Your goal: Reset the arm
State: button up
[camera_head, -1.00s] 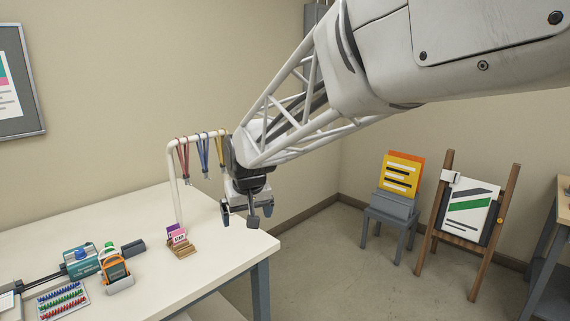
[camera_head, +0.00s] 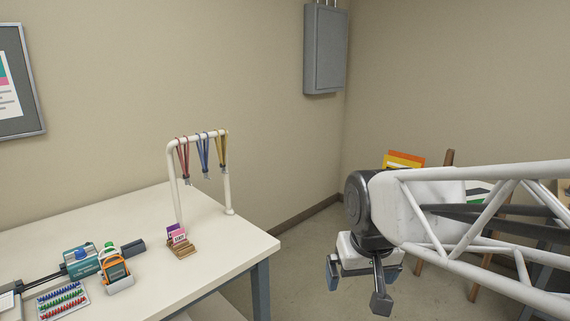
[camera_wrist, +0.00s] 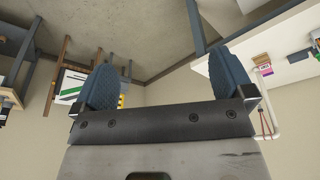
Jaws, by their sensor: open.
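My gripper (camera_head: 357,284) hangs over the floor to the right of the white table (camera_head: 233,247) in the head view. It is clear of the table. In the wrist view its two blue fingers (camera_wrist: 165,85) stand wide apart with nothing between them. My arm comes in from the right edge of the head view and hides part of the easel and chair behind it.
The table carries a white rack (camera_head: 228,184) with several lanyards, a wooden card holder (camera_head: 182,250), an orange device (camera_head: 116,271), a teal machine (camera_head: 80,262) and a tray of coloured pins (camera_head: 62,301). A grey wall cabinet (camera_head: 326,50) hangs behind. Floor between table and gripper is clear.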

jog(key=s+d+f+m, duration=0.1)
jog(key=s+d+f, duration=0.2)
jog(key=s, duration=0.7)
jog(key=shift+s+d+f, duration=0.2)
jog(key=shift+d, duration=0.85)
dwell(1.0)
